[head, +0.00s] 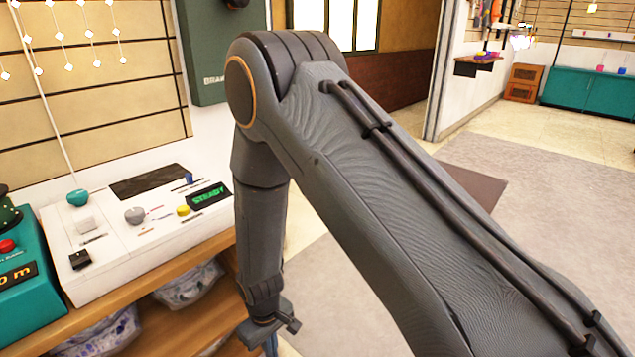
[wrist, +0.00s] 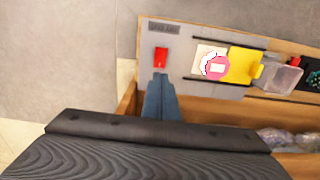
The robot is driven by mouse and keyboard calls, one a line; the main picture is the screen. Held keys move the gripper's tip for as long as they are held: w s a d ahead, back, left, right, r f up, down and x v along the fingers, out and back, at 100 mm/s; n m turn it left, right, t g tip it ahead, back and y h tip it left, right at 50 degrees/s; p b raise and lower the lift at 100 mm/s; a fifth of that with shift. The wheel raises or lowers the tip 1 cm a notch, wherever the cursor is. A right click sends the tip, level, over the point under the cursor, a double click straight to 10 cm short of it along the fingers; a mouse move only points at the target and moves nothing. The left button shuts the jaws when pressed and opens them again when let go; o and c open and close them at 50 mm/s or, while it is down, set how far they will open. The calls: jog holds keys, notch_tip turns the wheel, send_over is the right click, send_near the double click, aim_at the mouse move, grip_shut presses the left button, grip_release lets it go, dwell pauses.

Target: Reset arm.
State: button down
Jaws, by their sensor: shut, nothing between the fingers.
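My arm crosses the head view from the lower right to the centre, bends at the elbow and hangs down on the left. My gripper (head: 270,345) is at the bottom of that view, beside the wooden shelf and partly cut off by the frame edge. In the wrist view its blue-grey fingers (wrist: 160,82) are together, with nothing seen between them. In that view the tips appear just below a red switch (wrist: 161,57) on a grey panel (wrist: 190,88); I cannot tell the gap. A dark part of my arm fills the bottom of the wrist view.
A white console (head: 140,250) with knobs and a green "STEADY" display (head: 209,196) stands on a wooden shelf unit (head: 190,262) at left, beside a teal device (head: 30,300). Bags (head: 190,287) lie below. Open floor (head: 560,200) is at right, with teal cabinets (head: 590,92) far back.

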jog(key=s+d+r+m, duration=0.1)
jog(key=s+d+r, duration=0.15)
jog(key=r, duration=0.75)
jog(key=s+d+r, duration=0.1)
jog(key=s+r, duration=0.2)
jog(key=r, duration=0.7)
jog(key=s+d+r+m, duration=0.2)
jog(key=s+d+r, duration=0.6)
jog(key=s+r, duration=0.2)
jog(key=d+r+m+p, duration=0.3)
jog(key=d+r+p, duration=0.7)
jog(key=r+p, duration=0.3)
jog(key=d+r+m+p, duration=0.3)
jog(key=d+r+p, duration=0.7)
jog(key=r+p, duration=0.4)
jog(key=shift+s+d+m+p, duration=0.2)
jog(key=shift+d+m+p, duration=0.15)
jog(key=shift+m+p, duration=0.1)
